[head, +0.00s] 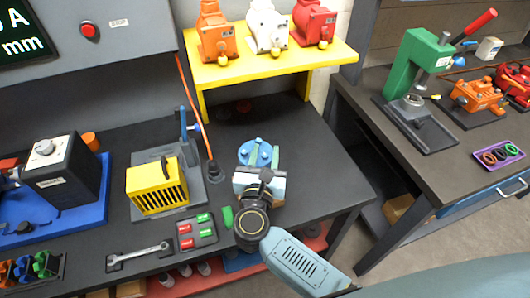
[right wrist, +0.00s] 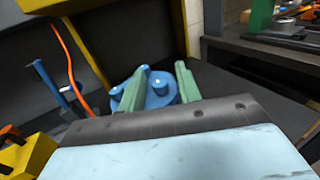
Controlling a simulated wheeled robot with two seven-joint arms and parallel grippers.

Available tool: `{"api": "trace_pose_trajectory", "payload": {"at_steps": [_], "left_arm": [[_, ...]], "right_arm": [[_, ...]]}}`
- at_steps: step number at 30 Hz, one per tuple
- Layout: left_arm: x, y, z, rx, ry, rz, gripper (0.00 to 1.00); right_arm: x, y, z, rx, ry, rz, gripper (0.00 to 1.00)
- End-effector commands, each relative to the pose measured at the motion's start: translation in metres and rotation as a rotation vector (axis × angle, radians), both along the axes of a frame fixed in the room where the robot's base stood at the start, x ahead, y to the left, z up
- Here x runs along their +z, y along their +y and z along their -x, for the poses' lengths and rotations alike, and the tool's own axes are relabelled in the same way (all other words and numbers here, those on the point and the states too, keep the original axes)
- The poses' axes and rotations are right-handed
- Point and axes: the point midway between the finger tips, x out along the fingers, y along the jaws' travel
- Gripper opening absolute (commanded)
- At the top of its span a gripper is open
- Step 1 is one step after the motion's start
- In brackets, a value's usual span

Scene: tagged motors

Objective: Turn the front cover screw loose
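A blue round motor part (head: 246,147) stands on the dark bench, partly hidden under my right gripper (head: 265,155). In the right wrist view, the blue part (right wrist: 161,101) carries several small raised screw heads, one (right wrist: 158,86) between my fingers. The right gripper's two green fingers (right wrist: 162,75) are apart, reaching over the blue part. I cannot tell whether they touch it, or which screw is the front cover one. The rest of the motor is hidden by the gripper body. My left gripper is not in view.
A yellow shelf (head: 225,73) with orange, white and red motors stands behind. Left are a yellow slotted box (head: 157,188), a tray of red and green tags (head: 207,238) and a wrench (head: 140,255). A green press (head: 420,62) stands on the right bench.

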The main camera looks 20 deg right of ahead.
Motion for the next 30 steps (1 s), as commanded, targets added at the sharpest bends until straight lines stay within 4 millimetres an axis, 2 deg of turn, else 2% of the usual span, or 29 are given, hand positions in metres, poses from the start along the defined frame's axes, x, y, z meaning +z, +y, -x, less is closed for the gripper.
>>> {"api": "trace_pose_trajectory", "payload": {"at_steps": [6,14,23,30], "left_arm": [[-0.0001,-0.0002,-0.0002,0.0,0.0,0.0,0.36],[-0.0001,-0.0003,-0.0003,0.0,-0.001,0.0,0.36],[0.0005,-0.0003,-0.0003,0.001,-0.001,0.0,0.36],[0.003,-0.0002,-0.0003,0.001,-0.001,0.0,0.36]], "right_arm": [[-0.0001,0.0,-0.0001,0.0,0.0,0.0,0.33],[0.0001,0.0001,0.0002,0.0,0.0,0.0,0.0],[0.0004,-0.0002,0.0004,0.021,-0.001,0.0,0.0],[0.0004,-0.0012,0.001,0.132,0.0,0.002,0.0]]}}
